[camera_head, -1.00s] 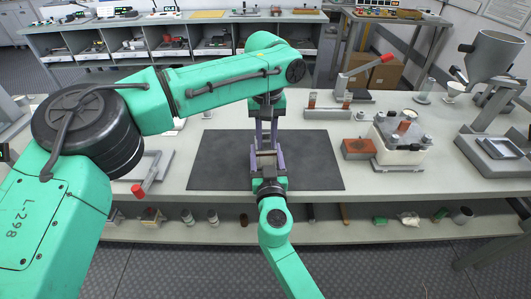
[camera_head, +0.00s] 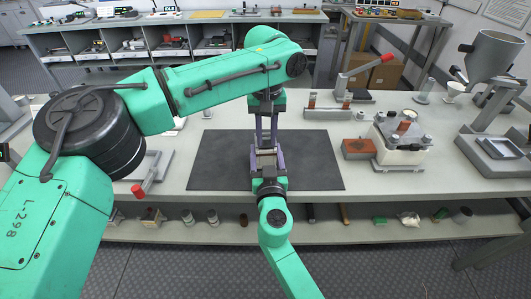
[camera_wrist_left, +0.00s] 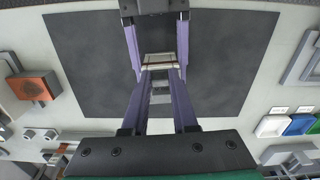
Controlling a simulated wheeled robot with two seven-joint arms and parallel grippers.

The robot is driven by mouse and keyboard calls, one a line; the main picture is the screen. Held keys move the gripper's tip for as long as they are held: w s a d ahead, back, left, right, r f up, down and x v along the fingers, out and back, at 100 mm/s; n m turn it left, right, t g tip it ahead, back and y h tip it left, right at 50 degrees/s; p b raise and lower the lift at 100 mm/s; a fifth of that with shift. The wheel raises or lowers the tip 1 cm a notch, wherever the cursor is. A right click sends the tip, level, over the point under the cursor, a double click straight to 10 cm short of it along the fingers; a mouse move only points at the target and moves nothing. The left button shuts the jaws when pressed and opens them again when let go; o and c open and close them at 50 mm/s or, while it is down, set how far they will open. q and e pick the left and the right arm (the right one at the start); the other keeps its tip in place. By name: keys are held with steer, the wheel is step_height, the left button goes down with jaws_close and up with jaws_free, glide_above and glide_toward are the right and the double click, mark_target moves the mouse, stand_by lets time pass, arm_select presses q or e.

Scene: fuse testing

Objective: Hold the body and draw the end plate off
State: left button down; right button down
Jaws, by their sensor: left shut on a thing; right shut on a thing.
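The pale fuse body (camera_wrist_left: 160,62), with dark reddish bands, is held above the dark mat. It also shows small in the head view (camera_head: 265,151). My right gripper (camera_wrist_left: 160,70) comes from the front, its purple fingers shut on the two sides of the body. My left gripper (camera_head: 266,146) comes down from behind, its fingers shut at the body's far end. A small grey piece (camera_wrist_left: 160,90), seemingly the end plate, shows between the left fingers. The fingers partly hide it, and I cannot tell whether it touches the body.
The dark mat (camera_head: 220,165) is otherwise bare. A brick-red block (camera_head: 356,149) and a white device with grey clamps (camera_head: 402,152) stand to its right. A lever press with a red knob (camera_head: 138,190) stands to its left. My left arm crosses above the bench.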

mark_target(266, 139)
arm_select(q)
steer(key=shift+r, duration=3.25)
arm_select(e)
steer(key=shift+f, duration=0.35)
arm_select(q)
steer(key=shift+s, duration=0.1)
arm_select(e)
steer(key=shift+c, duration=1.2)
jaws_free()
steer(key=shift+o, duration=1.2)
steer(key=shift+w, duration=0.1)
arm_select(q)
steer(key=s+r, duration=0.3)
steer(key=s, duration=0.3)
steer(key=shift+s+d+r, duration=0.15)
steer(key=shift+d+r, duration=0.1)
steer(key=shift+r, duration=0.1)
arm_select(e)
steer(key=shift+w, duration=0.1)
